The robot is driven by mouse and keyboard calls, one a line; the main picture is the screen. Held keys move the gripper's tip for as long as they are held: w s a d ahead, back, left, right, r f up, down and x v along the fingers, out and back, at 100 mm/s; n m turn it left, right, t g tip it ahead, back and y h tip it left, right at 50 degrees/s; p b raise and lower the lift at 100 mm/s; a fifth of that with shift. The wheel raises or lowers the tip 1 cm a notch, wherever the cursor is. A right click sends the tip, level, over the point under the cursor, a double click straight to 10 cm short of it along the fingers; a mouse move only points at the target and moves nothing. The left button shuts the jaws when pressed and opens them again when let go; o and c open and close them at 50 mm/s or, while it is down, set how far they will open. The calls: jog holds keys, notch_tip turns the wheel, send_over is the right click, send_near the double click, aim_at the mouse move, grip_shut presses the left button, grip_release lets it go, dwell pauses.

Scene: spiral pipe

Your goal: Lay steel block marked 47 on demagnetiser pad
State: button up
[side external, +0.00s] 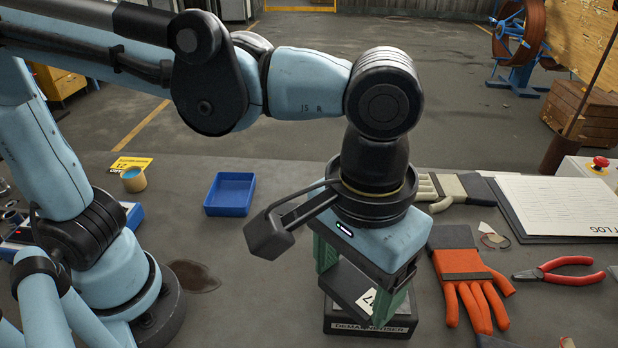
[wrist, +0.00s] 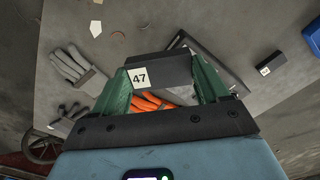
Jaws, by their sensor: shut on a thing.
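The steel block (side external: 347,284) is dark with a white label; the 47 reads clearly in the wrist view (wrist: 170,70). My gripper (side external: 355,287) is shut on it, with a green finger at each end, as the wrist view also shows (wrist: 168,88). The block looks tilted in the side view. The demagnetiser pad (side external: 370,328), a black box with its name on the front, is directly below and partly hidden by the block and fingers. I cannot tell whether the block touches it.
Orange gloves (side external: 462,283), red pliers (side external: 565,272) and a clipboard (side external: 560,205) lie to the right. A blue tray (side external: 230,194) stands left. A small dark labelled block (wrist: 270,66) shows in the wrist view. A dark stain (side external: 192,275) marks the bench near my base.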

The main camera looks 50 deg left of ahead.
jog(key=shift+s+d+r, duration=0.1)
jog(key=shift+s+d, duration=0.05)
jog(key=shift+s, duration=0.25)
jog(key=w+a+f, duration=0.1)
jog(key=w+f, duration=0.1)
jog(key=w, duration=0.1)
jog(key=w+a+f, duration=0.2)
jog(key=w, duration=0.2)
jog(key=w+a+f, duration=0.1)
jog(key=w+f, duration=0.2)
jog(key=shift+w+a, duration=0.2)
jog(key=shift+a, duration=0.1)
jog(key=shift+f, duration=2)
jog(key=shift+f, duration=0.1)
jog(key=o, duration=1.4)
